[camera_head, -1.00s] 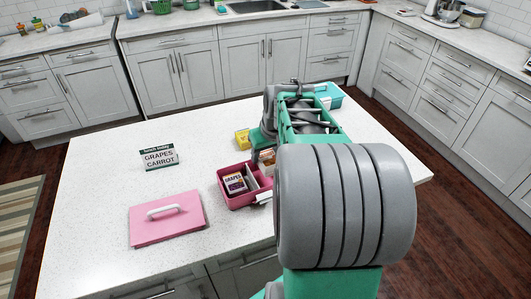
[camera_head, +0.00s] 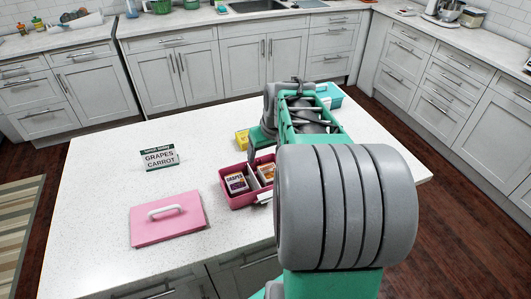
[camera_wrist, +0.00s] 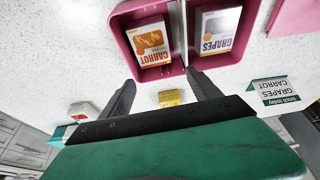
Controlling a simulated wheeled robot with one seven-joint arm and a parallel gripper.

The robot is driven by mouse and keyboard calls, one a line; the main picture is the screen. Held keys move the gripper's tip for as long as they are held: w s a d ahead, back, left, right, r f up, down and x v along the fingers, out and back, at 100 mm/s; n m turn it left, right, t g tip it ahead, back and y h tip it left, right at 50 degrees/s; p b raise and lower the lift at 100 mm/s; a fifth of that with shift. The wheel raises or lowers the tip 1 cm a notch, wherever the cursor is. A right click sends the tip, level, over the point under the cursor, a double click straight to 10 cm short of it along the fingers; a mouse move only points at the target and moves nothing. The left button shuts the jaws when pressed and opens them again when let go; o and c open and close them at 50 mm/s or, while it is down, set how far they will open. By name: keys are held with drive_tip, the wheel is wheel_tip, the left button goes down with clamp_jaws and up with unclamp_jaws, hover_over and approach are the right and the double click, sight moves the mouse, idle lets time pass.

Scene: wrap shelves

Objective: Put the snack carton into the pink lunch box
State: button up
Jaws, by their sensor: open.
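The pink lunch box (camera_head: 237,201) stands open on the white island. A grapes carton (camera_head: 236,183) is in its left compartment and an orange-and-white carrot carton (camera_head: 266,173) is in another, across a divider. In the wrist view, the carrot carton (camera_wrist: 151,44) and grapes carton (camera_wrist: 218,32) lie face up inside the box (camera_wrist: 125,45). My gripper (camera_wrist: 161,78) is open and empty, its fingers apart and clear of both cartons. In the head view it is at the box's far side, mostly hidden by my arm.
A pink lid (camera_head: 167,222) with a white handle lies left of the box. A sign (camera_head: 160,158) reads grapes and carrot. A yellow carton (camera_head: 242,139) stands behind the box. A teal container (camera_head: 330,95) is at the back right.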

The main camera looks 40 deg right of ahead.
sight(272, 176)
drive_tip(key=d+v, duration=0.1)
drive_tip(key=v, duration=1)
drive_tip(key=s+a+f, duration=0.2)
drive_tip(key=a+f, duration=0.1)
drive_tip(key=a, duration=0.4)
drive_tip(key=s+a+f+n, duration=0.1)
drive_tip(key=s+a+f, duration=0.1)
drive_tip(key=a, duration=0.5)
drive_tip(key=s+a+f+n, duration=0.1)
drive_tip(key=s+a+f, duration=0.1)
drive_tip(key=a+f, duration=0.3)
drive_tip(key=a, duration=0.2)
drive_tip(key=shift+s+a+g+y+b, duration=0.3)
drive_tip(key=shift+s+a+y, duration=0.05)
drive_tip(key=shift+s+y, duration=0.05)
